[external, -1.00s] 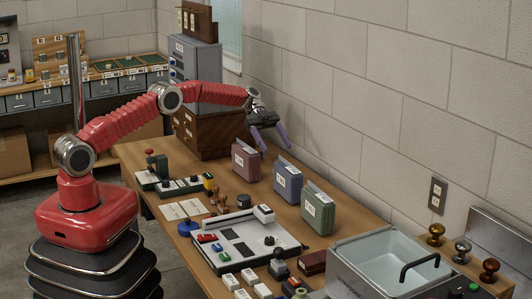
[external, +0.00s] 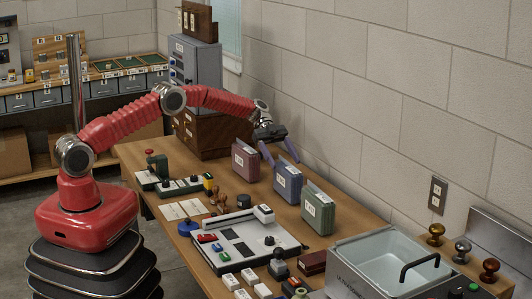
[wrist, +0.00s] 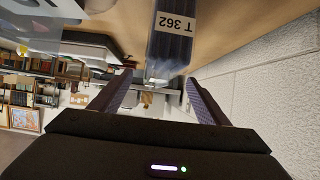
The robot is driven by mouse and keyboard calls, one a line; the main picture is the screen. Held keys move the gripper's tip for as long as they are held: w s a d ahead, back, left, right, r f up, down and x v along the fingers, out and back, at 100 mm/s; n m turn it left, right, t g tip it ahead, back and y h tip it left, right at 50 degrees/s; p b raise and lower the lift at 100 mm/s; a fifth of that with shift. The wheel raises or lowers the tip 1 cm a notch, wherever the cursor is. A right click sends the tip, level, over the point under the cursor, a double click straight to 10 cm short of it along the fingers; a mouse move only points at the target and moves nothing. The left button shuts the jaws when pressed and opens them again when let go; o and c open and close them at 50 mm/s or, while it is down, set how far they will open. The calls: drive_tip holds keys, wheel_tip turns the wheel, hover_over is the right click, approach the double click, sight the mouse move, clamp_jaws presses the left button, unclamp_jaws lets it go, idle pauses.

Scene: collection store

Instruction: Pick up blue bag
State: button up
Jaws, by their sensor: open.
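The blue bag (external: 288,183) stands upright on the wooden table (external: 245,199), between a maroon bag and a green bag, with a white label on its front. My gripper (external: 279,151) is above and just behind the maroon bag, near the top of the blue bag; its purple-grey fingers are spread and empty. In the wrist view, which looks upside down, a dark blue bag (wrist: 172,45) with the label "T 362" lies ahead of the open fingers (wrist: 160,95). Whether a finger touches a bag cannot be told.
The maroon bag (external: 245,162) stands left of the blue bag and the green bag (external: 318,211) right of it, with narrow gaps. A block wall (external: 330,110) runs behind. A wooden cabinet (external: 205,133) stands at the back left, and a metal basin (external: 350,253) at the front right.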

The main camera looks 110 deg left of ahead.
sight(287, 165)
drive_tip(key=x, duration=0.4)
drive_tip(key=shift+w+f, duration=0.1)
drive_tip(key=shift+f, duration=0.05)
idle(0.4)
clamp_jaws()
idle(0.7)
